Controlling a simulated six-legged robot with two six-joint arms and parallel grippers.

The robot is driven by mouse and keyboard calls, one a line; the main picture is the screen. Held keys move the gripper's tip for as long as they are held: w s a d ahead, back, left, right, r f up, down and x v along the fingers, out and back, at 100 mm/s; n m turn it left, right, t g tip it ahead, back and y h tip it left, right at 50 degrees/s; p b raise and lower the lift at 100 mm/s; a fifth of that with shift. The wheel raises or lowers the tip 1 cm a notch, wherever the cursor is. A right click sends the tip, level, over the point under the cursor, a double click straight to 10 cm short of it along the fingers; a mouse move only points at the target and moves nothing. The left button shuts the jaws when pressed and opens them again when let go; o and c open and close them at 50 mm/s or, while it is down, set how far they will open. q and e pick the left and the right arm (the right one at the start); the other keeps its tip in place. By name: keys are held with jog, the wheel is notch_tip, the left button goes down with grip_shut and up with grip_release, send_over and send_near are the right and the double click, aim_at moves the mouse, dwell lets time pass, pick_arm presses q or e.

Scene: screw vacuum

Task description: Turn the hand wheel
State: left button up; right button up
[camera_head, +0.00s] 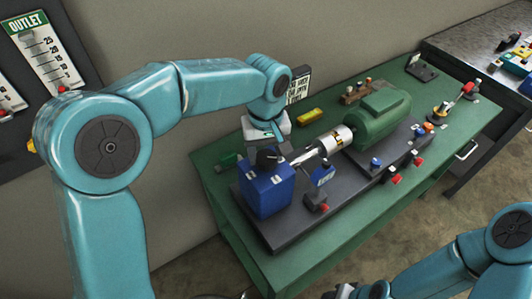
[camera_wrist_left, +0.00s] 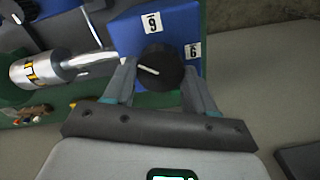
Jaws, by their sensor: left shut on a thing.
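The hand wheel is a round black knob with a pale line across it. It (camera_wrist_left: 161,68) sits at the blue box (camera_wrist_left: 130,38) in the left wrist view. In the head view the hand wheel (camera_head: 268,156) shows dark on top of the blue box (camera_head: 266,192). My left gripper (camera_wrist_left: 160,75) has one finger on each side of the knob and is shut on it. In the head view my left gripper (camera_head: 270,147) comes down from above, and its fingers are partly hidden. My right arm shows at the lower right, but its fingertips cannot be made out.
A silver shaft (camera_head: 325,146) runs from the blue box to a green motor (camera_head: 380,118) on a dark base plate (camera_head: 310,222). Red knobs (camera_head: 396,179) stand along the plate's front. The green table (camera_head: 345,235) has bare room at its front. A yellow block (camera_head: 310,116) lies behind.

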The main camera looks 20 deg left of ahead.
pick_arm(q)
jog(key=n+b, duration=0.1)
jog(key=n, duration=0.3)
jog(key=shift+r+n, duration=0.1)
jog(key=shift+n, duration=1.6)
jog(key=o, duration=1)
jog(key=shift+d, duration=0.1)
jog(key=shift+o, duration=0.2)
jog(key=shift+s, duration=0.15)
